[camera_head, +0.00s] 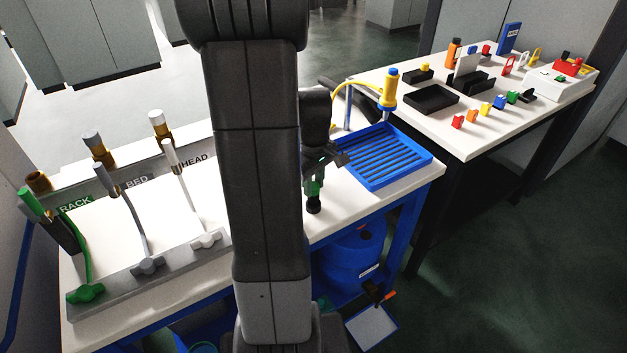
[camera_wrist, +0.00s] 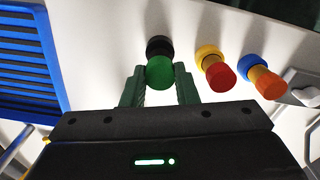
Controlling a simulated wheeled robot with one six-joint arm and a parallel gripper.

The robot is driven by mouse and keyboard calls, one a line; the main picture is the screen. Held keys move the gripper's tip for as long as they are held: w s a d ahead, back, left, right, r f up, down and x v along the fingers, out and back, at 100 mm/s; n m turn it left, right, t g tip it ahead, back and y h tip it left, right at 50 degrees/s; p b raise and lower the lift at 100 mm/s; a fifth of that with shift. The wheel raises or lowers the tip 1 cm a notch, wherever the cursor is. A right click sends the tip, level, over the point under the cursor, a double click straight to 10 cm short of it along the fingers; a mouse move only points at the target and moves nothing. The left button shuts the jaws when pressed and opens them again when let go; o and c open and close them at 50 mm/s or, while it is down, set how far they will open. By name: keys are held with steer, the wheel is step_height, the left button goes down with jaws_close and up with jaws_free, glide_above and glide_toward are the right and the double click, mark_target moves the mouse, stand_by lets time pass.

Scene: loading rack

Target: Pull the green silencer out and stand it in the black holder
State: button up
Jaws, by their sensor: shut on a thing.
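My gripper (camera_wrist: 160,71) is shut on the green silencer (camera_wrist: 161,74), whose round green end faces the wrist camera between the two fingers. A black round piece (camera_wrist: 159,46) lies right behind the green end. I cannot tell whether it is part of the silencer or a separate holder. In the head view my gripper (camera_head: 317,172) points down at the front edge of the white bench, with a dark round piece (camera_head: 314,204) below it. My arm hides the bench to its left. I cannot identify the black holder with certainty.
A red and yellow piece (camera_wrist: 217,73) and an orange and blue piece (camera_wrist: 266,81) stand close to the right of the silencer in the wrist view. A blue slatted tray (camera_head: 385,158) is right of my gripper. Several levers stand in the grey rack (camera_head: 150,275) at left.

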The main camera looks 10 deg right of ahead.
mark_target(314, 185)
steer(key=shift+f, duration=0.5)
steer(key=o, duration=1)
steer(key=shift+r, duration=0.1)
step_height(314, 185, up, 14)
steer(key=shift+f+b, duration=0.15)
steer(key=shift+b, duration=0.15)
